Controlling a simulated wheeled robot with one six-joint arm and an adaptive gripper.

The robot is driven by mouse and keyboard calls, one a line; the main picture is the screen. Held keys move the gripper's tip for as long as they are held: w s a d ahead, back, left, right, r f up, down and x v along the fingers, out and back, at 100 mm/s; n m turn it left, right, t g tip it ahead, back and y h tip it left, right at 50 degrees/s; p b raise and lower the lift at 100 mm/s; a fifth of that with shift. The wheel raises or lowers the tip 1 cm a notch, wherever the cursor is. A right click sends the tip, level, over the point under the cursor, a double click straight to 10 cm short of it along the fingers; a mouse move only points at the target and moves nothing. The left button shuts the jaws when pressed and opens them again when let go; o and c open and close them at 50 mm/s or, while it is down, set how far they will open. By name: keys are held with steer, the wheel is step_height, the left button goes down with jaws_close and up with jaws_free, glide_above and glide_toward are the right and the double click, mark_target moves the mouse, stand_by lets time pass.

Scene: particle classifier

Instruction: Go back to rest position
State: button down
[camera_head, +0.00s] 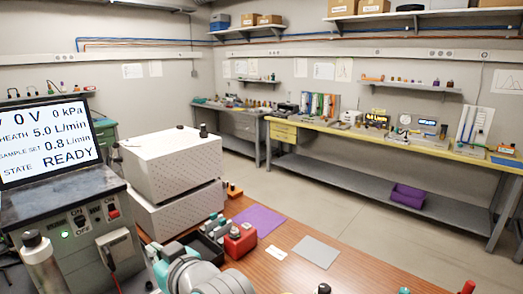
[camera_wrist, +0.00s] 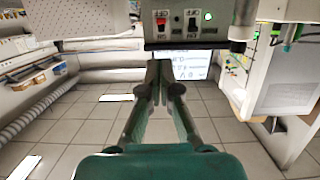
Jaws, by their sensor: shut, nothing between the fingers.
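My gripper (camera_wrist: 160,82) shows in the wrist view with its two dark fingers together and nothing between them. I cannot tell whether the fingertips touch anything there.
The instrument (camera_head: 75,200) at left has a screen (camera_head: 48,138) reading READY. White perforated boxes (camera_head: 172,165), a red block (camera_head: 240,240), a purple mat (camera_head: 259,220) and a grey mat (camera_head: 316,251) are on the wooden table. Open floor (camera_head: 300,185) lies beyond, before the yellow-edged bench (camera_head: 350,134).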

steer(key=s+d+f+m+t+h, duration=0.2)
steer(key=s+d+f, duration=0.1)
steer(key=d+f, duration=0.7)
steer(key=s+d+f+m+t+h, duration=0.1)
steer(key=s+d+f+m+h, duration=0.15)
steer(key=d+f, duration=0.75)
steer(key=s+d+f+m+t+h, duration=0.1)
steer(key=s+d+f+m+h, duration=0.2)
steer(key=s+d+f, duration=0.8)
steer(key=s+d+r+h, duration=0.1)
steer(key=s+d, duration=0.1)
steer(key=s, duration=0.6)
steer(key=s+d+r+m+h, duration=0.1)
steer(key=s+d+r, duration=0.1)
steer(key=s, duration=0.6)
steer(key=s+d+r+m+h, duration=0.1)
steer(key=s+d, duration=0.3)
steer(key=s, duration=0.5)
steer(key=shift+d+r+t+h, duration=0.2)
steer(key=shift+r+t+h, duration=0.15)
steer(key=shift+r, duration=0.2)
